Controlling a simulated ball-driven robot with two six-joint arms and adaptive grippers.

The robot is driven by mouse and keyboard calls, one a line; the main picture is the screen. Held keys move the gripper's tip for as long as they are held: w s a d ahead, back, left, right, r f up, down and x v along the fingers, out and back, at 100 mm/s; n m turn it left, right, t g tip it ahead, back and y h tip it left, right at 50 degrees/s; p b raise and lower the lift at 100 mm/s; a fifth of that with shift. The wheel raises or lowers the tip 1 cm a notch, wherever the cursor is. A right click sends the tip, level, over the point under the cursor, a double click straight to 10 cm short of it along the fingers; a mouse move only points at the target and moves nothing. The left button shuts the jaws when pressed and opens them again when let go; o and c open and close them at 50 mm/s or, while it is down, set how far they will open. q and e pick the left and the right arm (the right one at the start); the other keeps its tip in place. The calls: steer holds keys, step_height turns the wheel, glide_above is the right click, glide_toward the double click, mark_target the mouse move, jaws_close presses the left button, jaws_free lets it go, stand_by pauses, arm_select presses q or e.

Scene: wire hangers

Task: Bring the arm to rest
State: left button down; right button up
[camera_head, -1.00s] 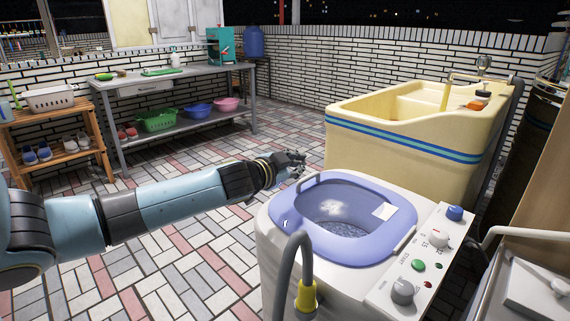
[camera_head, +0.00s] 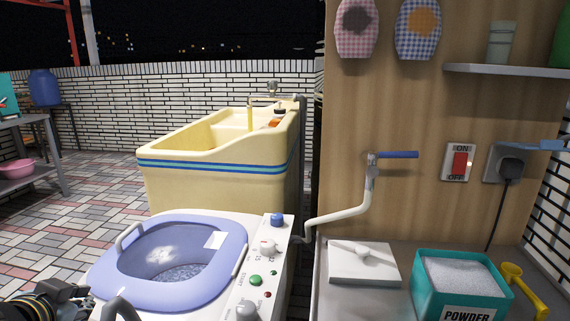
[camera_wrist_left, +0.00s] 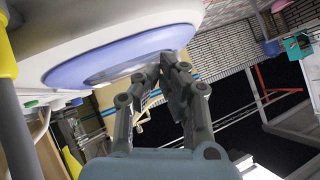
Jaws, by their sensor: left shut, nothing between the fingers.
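My left gripper (camera_head: 78,291) shows at the lower left edge of the head view, just left of the washing machine (camera_head: 262,232). Only the wrist end of that arm shows there; the rest is outside the picture. In the left wrist view my left gripper (camera_wrist_left: 168,62) has its fingertips together, with nothing between them. The machine's blue-rimmed opening (camera_wrist_left: 95,63) shows behind the fingers. My right gripper is in neither view.
A cream sink (camera_head: 215,180) stands behind the machine. On the right, a counter holds a white box (camera_head: 364,264), a teal powder tub (camera_head: 458,284) and a yellow scoop (camera_head: 525,290), below a wooden panel with a tap (camera_head: 372,172). Tiled floor (camera_head: 95,195) is open on the left.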

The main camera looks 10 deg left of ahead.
arm_select(q)
steer(key=s+d+g+h, duration=0.4)
steer(key=s+d+g, duration=0.3)
steer(key=s+d, duration=0.8)
steer(key=s+a+f, duration=0.2)
steer(key=f, duration=0.7)
steer(key=s+a+f+g, duration=0.1)
steer(key=s+f, duration=0.1)
steer(key=f, duration=0.7)
steer(key=s+a+f, duration=0.2)
steer(key=f, duration=0.8)
steer(key=s+f+g, duration=0.1)
steer(key=s+f, duration=1.2)
steer(key=s, duration=0.5)
steer(key=shift+a+f, duration=0.15)
steer(key=shift+a, duration=0.15)
